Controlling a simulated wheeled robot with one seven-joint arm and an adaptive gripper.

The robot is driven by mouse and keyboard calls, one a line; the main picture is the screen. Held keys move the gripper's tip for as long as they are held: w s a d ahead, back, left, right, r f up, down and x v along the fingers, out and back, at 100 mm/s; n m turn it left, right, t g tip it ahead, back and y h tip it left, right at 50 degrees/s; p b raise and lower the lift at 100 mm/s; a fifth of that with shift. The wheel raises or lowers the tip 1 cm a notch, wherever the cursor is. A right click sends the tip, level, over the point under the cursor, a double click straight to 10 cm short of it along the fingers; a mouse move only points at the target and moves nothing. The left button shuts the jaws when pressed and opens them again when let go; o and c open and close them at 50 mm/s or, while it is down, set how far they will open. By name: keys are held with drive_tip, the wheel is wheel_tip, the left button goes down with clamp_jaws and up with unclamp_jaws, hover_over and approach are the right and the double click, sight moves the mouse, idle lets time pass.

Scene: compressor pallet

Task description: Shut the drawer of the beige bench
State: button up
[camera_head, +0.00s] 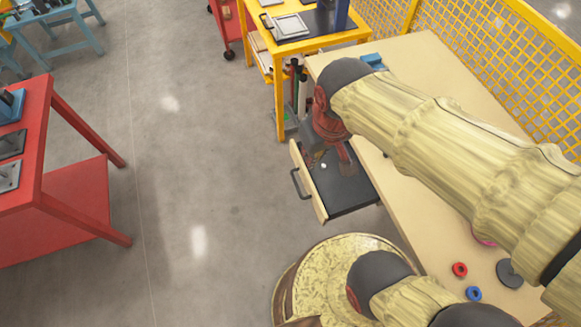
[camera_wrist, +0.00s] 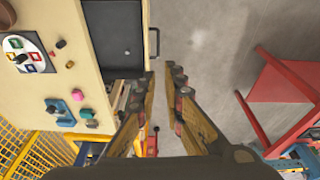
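The beige bench (camera_head: 428,62) runs along the right in the head view, and its top also shows in the wrist view (camera_wrist: 60,15). Its drawer (camera_head: 350,195) is pulled out, with a dark inside and a beige front panel. A dark handle (camera_head: 297,184) is on that front; the wrist view shows the drawer (camera_wrist: 112,35) and handle (camera_wrist: 154,42) too. My gripper (camera_head: 328,158) points down by the drawer's far end. In the wrist view its fingertips (camera_wrist: 161,78) are apart and empty, just below the handle. Contact with the drawer cannot be told.
A yellow table (camera_head: 262,45) stands close beyond the drawer. A red table (camera_head: 60,120) is at the left, and a yellow mesh fence (camera_head: 470,45) is behind the bench. Red (camera_head: 460,269) and blue (camera_head: 474,293) rings lie on the bench. The floor before the drawer is clear.

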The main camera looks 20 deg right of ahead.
drive_tip(key=w+a+f+n+g, duration=0.1)
drive_tip(key=w+f, duration=0.1)
drive_tip(key=f, duration=0.2)
drive_tip(key=w+a+f+n+g+h+b, duration=0.1)
drive_tip(key=f, duration=0.3)
drive_tip(key=w+a+f+n+b, duration=0.1)
drive_tip(key=w+f, duration=0.1)
drive_tip(key=f, duration=0.1)
drive_tip(key=shift+w+a+f+n+g+h, duration=0.3)
drive_tip(key=shift+a+f+n+g, duration=0.05)
drive_tip(key=shift+f+n+g, duration=0.05)
clamp_jaws()
drive_tip(key=w+a+f+n+g+h+b, duration=0.1)
drive_tip(key=w+a+f+n, duration=0.15)
drive_tip(key=f, duration=0.55)
drive_tip(key=w+a+f+n+h+b, duration=0.1)
drive_tip(key=w+f+n, duration=0.3)
drive_tip(key=f, duration=0.3)
drive_tip(key=w+a+f+n+t+h, duration=0.1)
drive_tip(key=w+a+f+n+t, duration=0.15)
drive_tip(key=w+n, duration=0.5)
drive_tip(key=d+f+b, duration=0.5)
drive_tip(key=d+f, duration=0.3)
drive_tip(key=f, duration=0.1)
drive_tip(key=shift+w+d+f+m+g, duration=0.3)
drive_tip(key=shift+w+f+g, duration=0.05)
drive_tip(key=shift+w+g, duration=0.1)
